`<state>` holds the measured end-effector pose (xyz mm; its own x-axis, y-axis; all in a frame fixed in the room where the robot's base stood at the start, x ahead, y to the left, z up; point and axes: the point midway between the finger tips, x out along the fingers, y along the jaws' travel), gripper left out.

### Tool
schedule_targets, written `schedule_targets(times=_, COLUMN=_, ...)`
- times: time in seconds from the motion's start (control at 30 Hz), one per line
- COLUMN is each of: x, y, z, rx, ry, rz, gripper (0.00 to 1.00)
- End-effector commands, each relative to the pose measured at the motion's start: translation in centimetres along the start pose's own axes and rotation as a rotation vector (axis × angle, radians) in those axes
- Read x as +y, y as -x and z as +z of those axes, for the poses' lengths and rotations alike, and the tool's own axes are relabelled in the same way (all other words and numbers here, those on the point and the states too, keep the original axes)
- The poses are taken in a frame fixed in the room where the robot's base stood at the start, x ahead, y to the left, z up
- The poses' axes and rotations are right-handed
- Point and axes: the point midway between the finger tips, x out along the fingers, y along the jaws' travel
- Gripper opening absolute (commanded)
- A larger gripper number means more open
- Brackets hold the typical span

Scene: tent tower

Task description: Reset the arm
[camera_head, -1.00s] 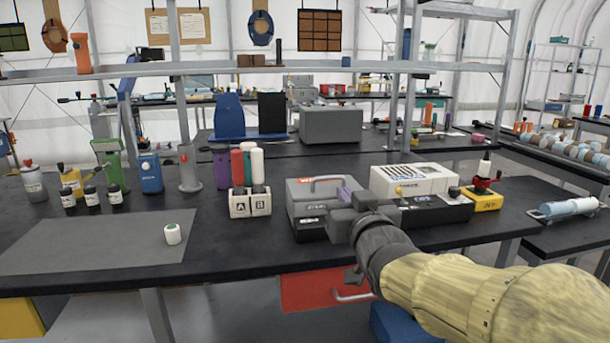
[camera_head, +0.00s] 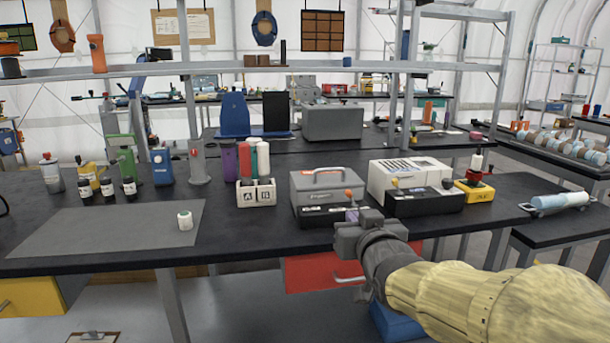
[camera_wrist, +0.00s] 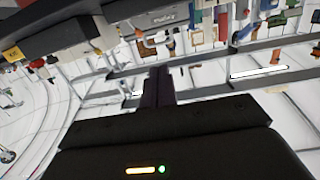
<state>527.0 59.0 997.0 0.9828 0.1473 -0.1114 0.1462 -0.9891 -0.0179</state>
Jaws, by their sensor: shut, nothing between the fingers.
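My gripper (camera_head: 352,216) is in the head view, at the front edge of the black bench (camera_head: 250,240), just below the grey case with a handle (camera_head: 327,186). My sleeved arm reaches in from the lower right. In the wrist view my gripper's dark fingers (camera_wrist: 158,82) are together with nothing between them. From the head view the fingers are mostly hidden behind the gripper body. The gripper looks apart from the case, but its exact distance from the bench edge is hard to judge.
A white-and-black device (camera_head: 410,185) and a yellow-based device (camera_head: 475,185) stand right of the case. A rack marked A and B (camera_head: 256,193) stands left of it. A small white jar (camera_head: 184,220) sits on the grey mat (camera_head: 100,232). A red drawer (camera_head: 320,272) is below the bench.

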Motion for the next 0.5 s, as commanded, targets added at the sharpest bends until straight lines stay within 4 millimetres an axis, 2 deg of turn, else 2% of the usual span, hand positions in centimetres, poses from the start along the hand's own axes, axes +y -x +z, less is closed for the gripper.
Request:
schedule_targets(times=0.27, x=1.6, y=0.5, z=7.2, rx=-0.237, ry=-0.009, rz=0.047, gripper=0.0)
schedule_targets(times=0.37, x=2.4, y=1.4, z=11.0, rx=-0.368, ry=-0.016, rz=0.069, gripper=0.0)
schedule_targets(times=0.5, x=3.4, y=4.1, z=17.7, rx=-0.613, ry=-0.03, rz=0.101, gripper=0.0)
